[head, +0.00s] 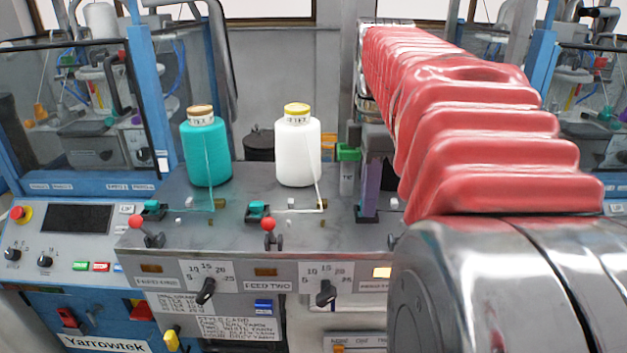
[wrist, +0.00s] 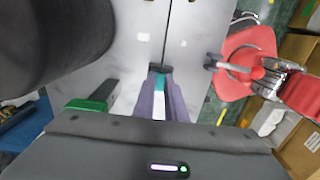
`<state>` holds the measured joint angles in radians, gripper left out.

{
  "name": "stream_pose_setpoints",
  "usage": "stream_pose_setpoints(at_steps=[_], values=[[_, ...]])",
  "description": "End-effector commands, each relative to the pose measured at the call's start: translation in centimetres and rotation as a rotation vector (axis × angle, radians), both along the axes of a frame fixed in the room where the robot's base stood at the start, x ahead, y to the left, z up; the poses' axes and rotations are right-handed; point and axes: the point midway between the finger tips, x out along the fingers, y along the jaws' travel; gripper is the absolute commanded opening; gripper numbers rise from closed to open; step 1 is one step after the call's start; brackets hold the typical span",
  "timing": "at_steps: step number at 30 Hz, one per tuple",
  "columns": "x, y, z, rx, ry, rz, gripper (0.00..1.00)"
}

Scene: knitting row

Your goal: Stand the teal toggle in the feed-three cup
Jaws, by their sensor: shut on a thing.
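My gripper (head: 367,212) points down over the right part of the grey machine deck in the head view, its purple fingers close above or at the surface. In the wrist view my gripper (wrist: 160,74) is shut on a small teal piece, the teal toggle (wrist: 161,84), held between the fingertips. The dark fingertips cover part of it, so its lower end and any contact with the deck cannot be told. The feed-three cup cannot be made out; my red-sleeved arm hides much of the deck's right side in the head view.
A teal yarn cone (head: 206,152) and a white yarn cone (head: 298,150) stand left of my gripper. Red-knobbed levers (head: 135,222) (head: 268,224) and teal-and-dark fittings (head: 153,209) (head: 258,209) sit along the deck. A dial panel (head: 207,291) runs along the front.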

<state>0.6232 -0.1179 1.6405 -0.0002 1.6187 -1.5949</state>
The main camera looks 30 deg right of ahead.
Motion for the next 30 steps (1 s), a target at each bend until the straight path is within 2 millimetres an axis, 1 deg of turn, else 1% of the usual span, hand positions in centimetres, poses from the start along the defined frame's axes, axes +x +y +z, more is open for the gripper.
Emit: stream_pose_setpoints(at_steps=[14,15,23,30], values=[[-0.06,0.00,-0.64,0.004,0.006,-0.001,0.00],[-0.06,-0.01,-0.67,0.005,0.007,-0.001,0.14],[-0.11,0.01,-0.74,0.007,0.010,-0.001,0.32],[-0.19,0.07,-0.74,0.009,0.013,-0.001,0.33]])
